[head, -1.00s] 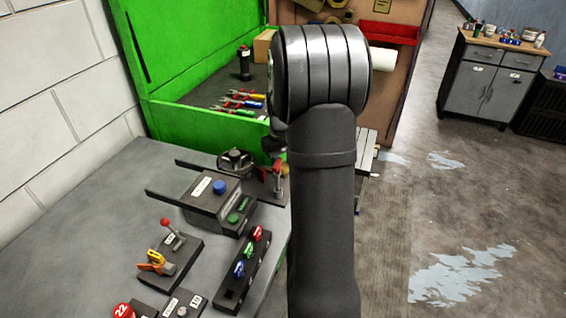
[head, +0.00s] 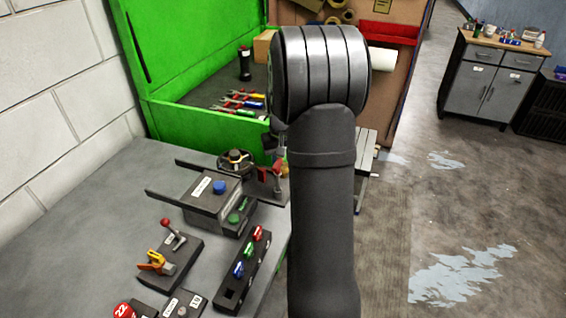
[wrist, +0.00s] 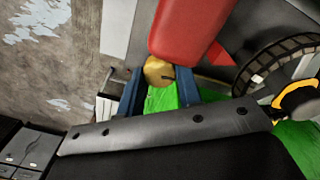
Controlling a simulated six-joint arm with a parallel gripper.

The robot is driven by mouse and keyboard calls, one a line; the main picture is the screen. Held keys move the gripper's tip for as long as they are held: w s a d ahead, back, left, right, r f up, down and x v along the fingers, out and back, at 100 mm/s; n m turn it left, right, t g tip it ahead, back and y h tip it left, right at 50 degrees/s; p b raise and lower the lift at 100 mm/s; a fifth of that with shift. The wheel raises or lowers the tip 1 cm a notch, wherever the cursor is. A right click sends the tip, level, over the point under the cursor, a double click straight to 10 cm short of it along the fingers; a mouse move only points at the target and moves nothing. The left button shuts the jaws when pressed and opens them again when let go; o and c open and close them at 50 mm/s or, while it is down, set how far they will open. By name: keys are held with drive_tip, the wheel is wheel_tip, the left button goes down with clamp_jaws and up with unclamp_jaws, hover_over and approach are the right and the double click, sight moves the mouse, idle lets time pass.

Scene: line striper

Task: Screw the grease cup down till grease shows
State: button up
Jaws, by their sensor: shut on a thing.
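A brass-coloured rounded cap, which looks like the grease cup (wrist: 158,71), sits between the two blue fingers of my gripper (wrist: 160,88) in the wrist view. A short dark line shows on its side. My gripper is shut on it. A large red block-like part (wrist: 188,25) is right beside the cup and hides some of it. No grease can be made out. In the head view my arm hides the cup and most of the gripper.
A black handwheel (head: 236,161) with a tan hub stands close by, also in the wrist view (wrist: 275,72). A dark box with a blue knob (head: 219,187), a red-knobbed lever (head: 167,223) and a colored switch strip (head: 237,277) occupy the grey bench (head: 105,215). A green bin (head: 165,117) stands behind.

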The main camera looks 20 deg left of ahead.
drive_tip(key=o, duration=1)
drive_tip(key=shift+r, duration=0.1)
drive_tip(key=r, duration=1.7)
drive_tip(key=shift+s+a+r, duration=0.15)
drive_tip(key=shift+a, duration=0.05)
drive_tip(key=f, duration=1.7)
drive_tip(key=shift+d+f, duration=0.2)
drive_tip(key=shift+f, duration=0.05)
